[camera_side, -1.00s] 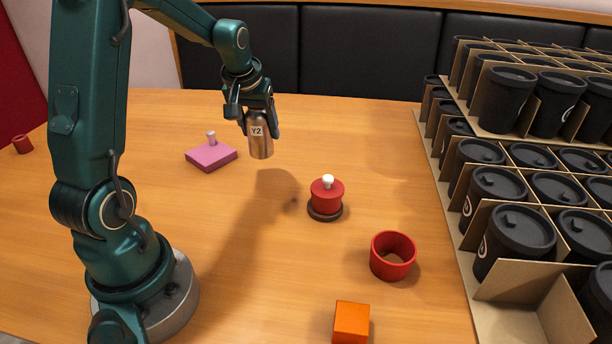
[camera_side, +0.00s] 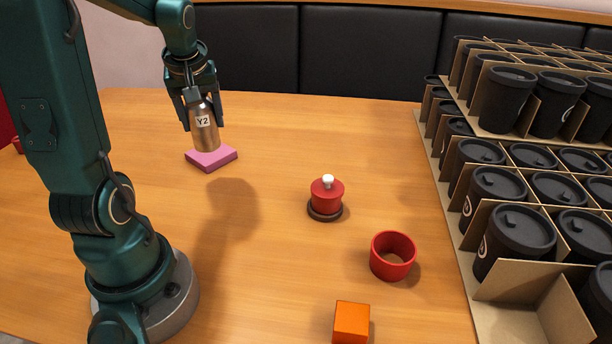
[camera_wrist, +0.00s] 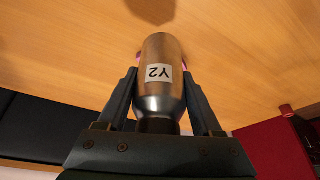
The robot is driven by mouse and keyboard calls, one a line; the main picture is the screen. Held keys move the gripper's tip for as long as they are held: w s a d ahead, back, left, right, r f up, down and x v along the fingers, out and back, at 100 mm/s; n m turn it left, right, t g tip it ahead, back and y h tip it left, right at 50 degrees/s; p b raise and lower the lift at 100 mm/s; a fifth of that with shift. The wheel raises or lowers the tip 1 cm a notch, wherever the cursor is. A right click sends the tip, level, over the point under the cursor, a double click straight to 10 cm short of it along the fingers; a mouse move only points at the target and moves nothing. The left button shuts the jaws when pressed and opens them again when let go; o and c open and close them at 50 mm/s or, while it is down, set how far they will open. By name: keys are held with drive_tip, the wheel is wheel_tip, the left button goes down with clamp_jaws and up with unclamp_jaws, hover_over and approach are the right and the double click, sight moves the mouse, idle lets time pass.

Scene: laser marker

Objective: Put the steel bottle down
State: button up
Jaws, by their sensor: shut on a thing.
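The steel bottle (camera_side: 205,128) is a brushed metal cylinder with a white label reading Y2. My gripper (camera_side: 203,110) is shut on it, with one finger on each side, and holds it upright or nearly so. In the side view the bottle's lower end overlaps the pink block (camera_side: 213,161) on the table. I cannot tell whether it is above or behind the block, and the peg seen on the block earlier is hidden. In the wrist view the bottle (camera_wrist: 160,87) sits between the fingers (camera_wrist: 160,100), its dark neck toward the gripper.
Cardboard crates (camera_side: 520,290) of black cups (camera_side: 513,233) fill the right.

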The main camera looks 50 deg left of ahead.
drive_tip(key=s+d+n+g, duration=0.1)
drive_tip(key=s+n+g, duration=0.4)
drive_tip(key=s+n, duration=0.75)
drive_tip(key=shift+h, duration=0.4)
drive_tip(key=shift+w+d+f, duration=0.5)
drive_tip(key=shift+w+f, duration=1.1)
drive_tip(key=shift+w, duration=0.05)
drive_tip(key=shift+w+d+f, duration=0.45)
drive_tip(key=shift+w+f, duration=1.1)
drive_tip(key=shift+w, duration=0.15)
drive_tip(key=shift+w+d+f, duration=0.5)
drive_tip(key=shift+w+f, duration=1.1)
drive_tip(key=shift+w, duration=0.05)
drive_tip(key=shift+f, duration=0.15)
drive_tip(key=o, duration=1.5)
